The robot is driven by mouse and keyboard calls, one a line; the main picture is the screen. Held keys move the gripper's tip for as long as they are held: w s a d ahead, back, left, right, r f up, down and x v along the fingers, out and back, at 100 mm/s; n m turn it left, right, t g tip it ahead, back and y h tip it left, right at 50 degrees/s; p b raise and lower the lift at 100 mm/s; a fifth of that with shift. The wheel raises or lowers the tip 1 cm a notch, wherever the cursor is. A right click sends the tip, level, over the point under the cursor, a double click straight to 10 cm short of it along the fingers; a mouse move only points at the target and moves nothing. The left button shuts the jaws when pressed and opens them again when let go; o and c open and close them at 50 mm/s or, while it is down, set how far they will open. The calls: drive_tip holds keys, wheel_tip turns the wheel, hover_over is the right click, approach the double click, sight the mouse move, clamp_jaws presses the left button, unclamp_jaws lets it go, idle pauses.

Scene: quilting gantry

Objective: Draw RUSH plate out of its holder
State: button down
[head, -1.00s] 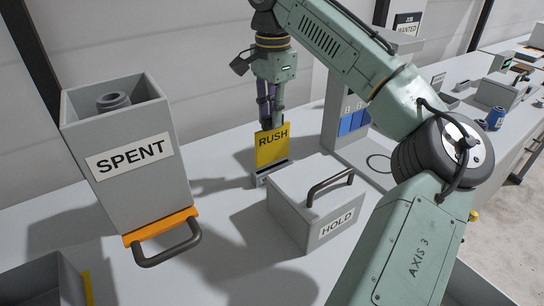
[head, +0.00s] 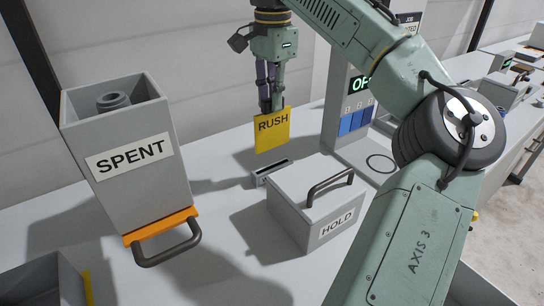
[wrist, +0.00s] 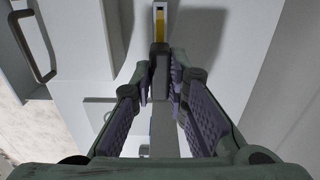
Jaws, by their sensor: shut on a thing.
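The yellow RUSH plate (head: 271,133) hangs upright from my gripper (head: 271,108) in the head view. My gripper is shut on its top edge. The plate's lower edge is clear above its grey slotted holder (head: 272,172), which stands on the bench with its slot showing empty. The plate's face cannot be seen from there.
A grey HOLD box (head: 310,205) with a dark handle stands just in front of the holder. A tall SPENT bin (head: 128,165) with an orange edge and handle stands at left. A grey post with a display and blue slots (head: 353,123) stands right.

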drive_tip(key=shift+r, duration=1.65)
